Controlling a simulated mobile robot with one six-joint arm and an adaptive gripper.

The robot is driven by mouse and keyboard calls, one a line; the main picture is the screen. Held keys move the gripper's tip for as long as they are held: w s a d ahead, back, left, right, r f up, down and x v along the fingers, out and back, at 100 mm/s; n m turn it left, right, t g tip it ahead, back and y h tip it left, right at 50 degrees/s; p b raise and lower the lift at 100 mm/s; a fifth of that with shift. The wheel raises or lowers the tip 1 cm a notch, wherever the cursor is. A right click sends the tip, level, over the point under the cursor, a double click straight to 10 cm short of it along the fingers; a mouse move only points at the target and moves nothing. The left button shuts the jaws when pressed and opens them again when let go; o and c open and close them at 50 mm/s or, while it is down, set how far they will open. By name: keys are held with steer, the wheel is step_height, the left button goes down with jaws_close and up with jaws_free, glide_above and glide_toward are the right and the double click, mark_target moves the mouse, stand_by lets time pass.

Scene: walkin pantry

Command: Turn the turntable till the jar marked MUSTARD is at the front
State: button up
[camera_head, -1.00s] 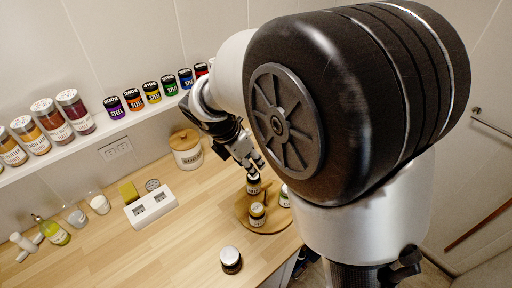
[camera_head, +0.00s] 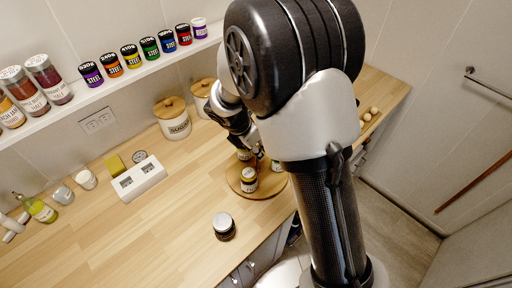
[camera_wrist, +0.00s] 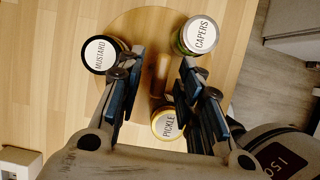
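The round wooden turntable (camera_head: 268,188) is on the counter, and it also shows in the wrist view (camera_wrist: 225,70). The MUSTARD jar (camera_wrist: 100,54), black-lidded, stands at upper left there, outside the left finger. The CAPERS jar (camera_wrist: 200,34) is at upper right and the PICKLE jar (camera_wrist: 168,123) at lower middle, partly hidden by a finger. In the head view a gold-lidded jar (camera_head: 249,181) stands nearest the front-left. My gripper (camera_wrist: 160,85) is open above the turntable, fingers either side of a wooden peg (camera_wrist: 160,72). Contact with it cannot be told.
A dark-lidded jar (camera_head: 223,227) stands on the counter off the turntable. A white block (camera_head: 139,180) and a canister (camera_head: 173,120) stand further back. A shelf (camera_head: 110,88) of jars and tins runs along the wall. The counter left of the turntable is mostly clear.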

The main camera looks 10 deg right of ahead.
steer(key=shift+c, duration=0.3)
jaws_close()
stand_by(0.6)
